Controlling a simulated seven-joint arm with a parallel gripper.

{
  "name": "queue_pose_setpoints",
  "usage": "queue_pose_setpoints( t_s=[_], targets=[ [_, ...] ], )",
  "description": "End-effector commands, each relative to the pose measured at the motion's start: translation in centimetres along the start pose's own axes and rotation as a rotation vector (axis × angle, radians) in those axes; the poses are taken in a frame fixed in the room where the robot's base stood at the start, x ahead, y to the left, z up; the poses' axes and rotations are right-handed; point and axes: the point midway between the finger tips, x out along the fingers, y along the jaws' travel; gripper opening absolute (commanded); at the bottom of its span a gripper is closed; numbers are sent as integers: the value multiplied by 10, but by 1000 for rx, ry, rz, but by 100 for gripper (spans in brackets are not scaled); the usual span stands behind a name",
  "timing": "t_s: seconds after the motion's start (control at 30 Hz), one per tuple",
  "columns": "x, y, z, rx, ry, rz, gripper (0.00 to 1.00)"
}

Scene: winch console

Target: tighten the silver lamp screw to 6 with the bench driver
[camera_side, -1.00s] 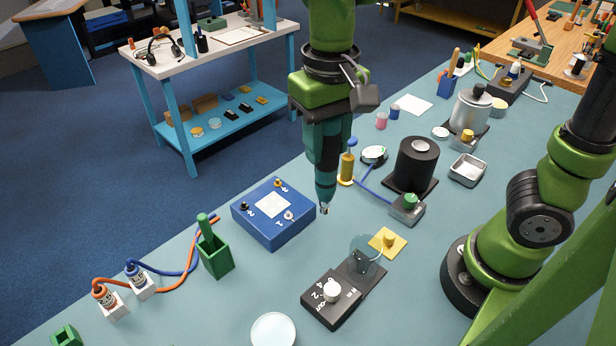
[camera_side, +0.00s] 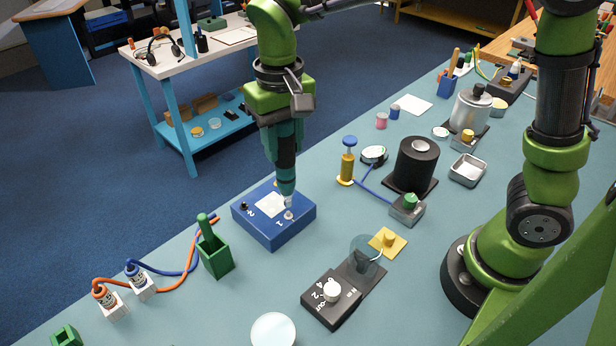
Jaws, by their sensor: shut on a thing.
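My gripper (camera_side: 282,112) is shut on the teal and black bench driver (camera_side: 287,160), which hangs nearly upright with its tip down. The driver's tip is at the silver lamp screw (camera_side: 289,215), on the right part of the blue box (camera_side: 275,238). Whether the tip sits in the screw head or just above it, I cannot tell. A number 1 is printed by the silver screw.
A green holder (camera_side: 215,255) stands left of the blue box. A yellow post with a blue top (camera_side: 347,160) and a black cylinder (camera_side: 415,163) stand to the right.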

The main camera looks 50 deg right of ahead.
Motion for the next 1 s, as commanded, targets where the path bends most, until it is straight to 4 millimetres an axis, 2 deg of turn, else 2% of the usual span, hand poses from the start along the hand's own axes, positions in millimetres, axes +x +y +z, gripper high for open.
queue_pose_setpoints(
  t_s=[0.07, 1.0],
  targets=[
    [8, 0, 0, -1, 0, 1, 0],
    [15, 0, 0, -1, 2, -1, 0]
  ],
)
